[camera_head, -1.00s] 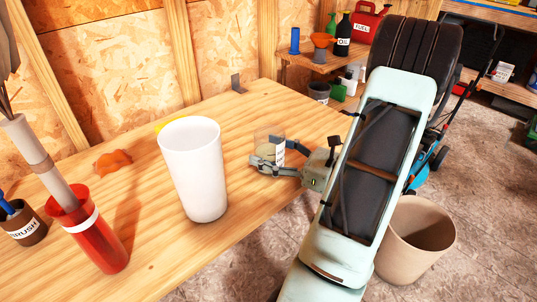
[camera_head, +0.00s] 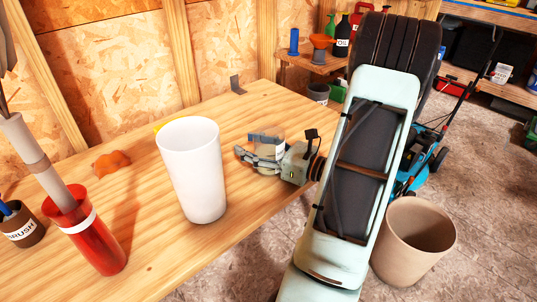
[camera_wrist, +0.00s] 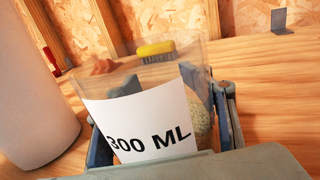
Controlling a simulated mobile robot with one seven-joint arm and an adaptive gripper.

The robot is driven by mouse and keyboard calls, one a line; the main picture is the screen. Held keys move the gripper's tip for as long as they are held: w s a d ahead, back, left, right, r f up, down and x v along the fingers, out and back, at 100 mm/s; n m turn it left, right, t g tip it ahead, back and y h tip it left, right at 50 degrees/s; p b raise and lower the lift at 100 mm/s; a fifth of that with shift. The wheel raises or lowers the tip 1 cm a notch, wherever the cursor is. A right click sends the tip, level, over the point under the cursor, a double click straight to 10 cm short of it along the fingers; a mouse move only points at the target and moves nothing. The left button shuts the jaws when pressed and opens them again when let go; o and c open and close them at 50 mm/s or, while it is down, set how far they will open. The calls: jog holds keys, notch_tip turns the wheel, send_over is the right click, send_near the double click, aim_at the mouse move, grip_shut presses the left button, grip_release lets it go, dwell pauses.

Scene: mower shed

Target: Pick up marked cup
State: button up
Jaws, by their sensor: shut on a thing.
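The marked cup (camera_head: 268,150) is clear, with a white label reading "300 ML" that faces the wrist camera (camera_wrist: 150,128). It is over the right part of the wooden bench. My gripper (camera_head: 259,150) is shut on it, with a finger on each side. In the wrist view, my gripper's fingers (camera_wrist: 165,145) show left and right of the cup. The cup's lower part is hidden by my gripper, so I cannot tell whether it touches the bench. A beige rough thing (camera_wrist: 199,108) shows through or beside the cup.
A tall white container (camera_head: 193,172) stands left of the cup on the bench (camera_head: 140,235). An orange lump (camera_head: 112,162), a yellow brush (camera_wrist: 155,48), a red holder (camera_head: 95,240) and a brown pot (camera_head: 22,226) are there too. A tan bin (camera_head: 412,240) stands on the floor.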

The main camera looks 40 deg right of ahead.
jog(key=c, duration=0.6)
jog(key=shift+c, duration=0.3)
jog(key=shift+r, duration=0.15)
grip_shut()
